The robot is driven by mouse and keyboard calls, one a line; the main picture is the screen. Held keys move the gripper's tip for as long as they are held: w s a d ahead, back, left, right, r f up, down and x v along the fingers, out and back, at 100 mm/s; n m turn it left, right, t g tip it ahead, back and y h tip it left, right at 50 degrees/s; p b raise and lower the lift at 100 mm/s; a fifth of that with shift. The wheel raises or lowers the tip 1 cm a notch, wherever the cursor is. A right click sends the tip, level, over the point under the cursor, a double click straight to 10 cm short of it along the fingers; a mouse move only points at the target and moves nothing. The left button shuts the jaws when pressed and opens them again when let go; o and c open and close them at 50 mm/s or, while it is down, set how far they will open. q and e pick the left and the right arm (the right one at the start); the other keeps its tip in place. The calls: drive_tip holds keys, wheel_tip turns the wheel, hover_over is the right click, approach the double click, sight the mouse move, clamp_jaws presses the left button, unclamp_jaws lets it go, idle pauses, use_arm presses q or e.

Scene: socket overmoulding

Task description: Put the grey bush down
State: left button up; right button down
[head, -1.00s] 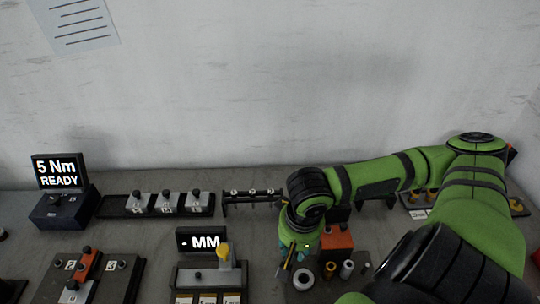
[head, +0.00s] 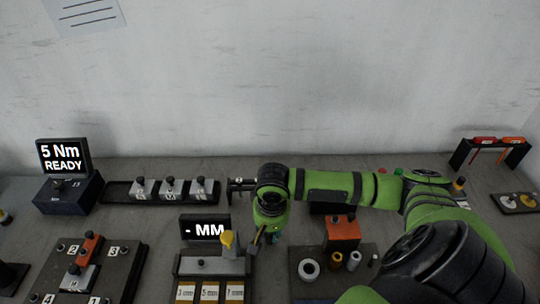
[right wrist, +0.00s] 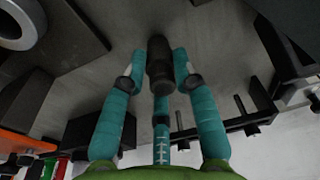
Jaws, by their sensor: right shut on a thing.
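My right gripper (head: 274,238) hangs over the bench, between the "- MM" gauge stand and the orange block; the arm hides much of it. In the right wrist view its teal fingers (right wrist: 158,75) are shut around a dark grey cylinder, which I take to be the grey bush (right wrist: 159,62). The bush sits between the fingertips; in the head view I cannot make it out. Whether its end touches the surface I cannot tell. My left gripper is not in view.
The gauge stand (head: 211,265) is just left of the gripper. A dark tray (head: 297,255) on the right holds a pale ring (head: 309,268), smaller bushes and an orange block (head: 342,232). A pegged rack (head: 240,184) stands behind. A numbered fixture (head: 122,267) is at left.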

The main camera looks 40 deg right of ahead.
drive_tip(key=shift+f, duration=0.1)
drive_tip(key=c, duration=1)
unclamp_jaws()
drive_tip(key=shift+o, duration=0.2)
